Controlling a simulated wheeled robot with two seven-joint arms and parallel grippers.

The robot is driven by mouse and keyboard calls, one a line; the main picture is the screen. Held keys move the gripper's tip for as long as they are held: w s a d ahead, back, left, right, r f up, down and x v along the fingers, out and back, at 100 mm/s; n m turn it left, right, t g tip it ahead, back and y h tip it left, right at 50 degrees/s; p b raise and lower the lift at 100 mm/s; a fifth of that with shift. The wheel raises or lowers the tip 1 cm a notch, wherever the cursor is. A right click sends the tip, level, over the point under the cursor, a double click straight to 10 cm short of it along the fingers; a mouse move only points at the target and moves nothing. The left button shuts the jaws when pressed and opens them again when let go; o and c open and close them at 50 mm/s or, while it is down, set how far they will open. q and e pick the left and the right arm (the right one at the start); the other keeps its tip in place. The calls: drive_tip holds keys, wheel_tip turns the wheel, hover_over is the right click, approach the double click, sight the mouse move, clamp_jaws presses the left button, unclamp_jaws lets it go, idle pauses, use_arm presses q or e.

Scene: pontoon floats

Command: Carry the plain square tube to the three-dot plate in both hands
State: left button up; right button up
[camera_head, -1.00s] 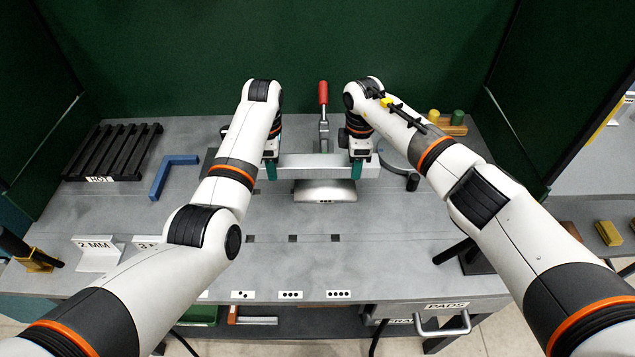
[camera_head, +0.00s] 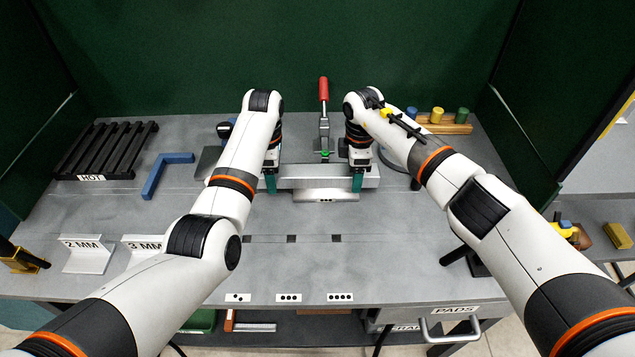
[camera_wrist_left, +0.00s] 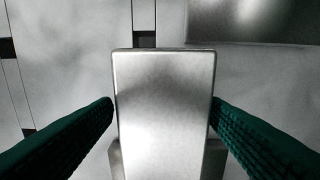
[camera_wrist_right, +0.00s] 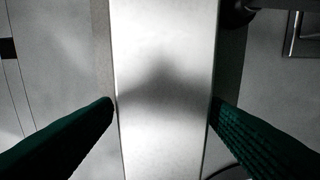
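The plain square tube (camera_head: 320,178) is a grey metal bar lying crosswise near the back of the bench. My left gripper (camera_head: 271,183) is shut on it near its left end. My right gripper (camera_head: 357,182) is shut on it near its right end. In the left wrist view the tube (camera_wrist_left: 164,100) fills the space between the green fingers, and its end shows. In the right wrist view the tube (camera_wrist_right: 165,110) spans the fingers too. A silver plate (camera_head: 326,196) with a row of small dots, seemingly three, sits just in front of and below the tube, partly hidden.
A red-handled clamp (camera_head: 323,92) stands behind the tube. A black HOT rack (camera_head: 105,152) and a blue angle piece (camera_head: 165,172) lie to the left. Labelled 2 MM (camera_head: 85,255) and 3 MM (camera_head: 143,250) stands are at front left. The bench middle is mostly clear.

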use_arm(q)
wheel_tip(320, 180, up, 12)
use_arm(e)
wheel_tip(320, 180, up, 12)
idle(0.9)
drive_tip(key=shift+f, duration=0.1)
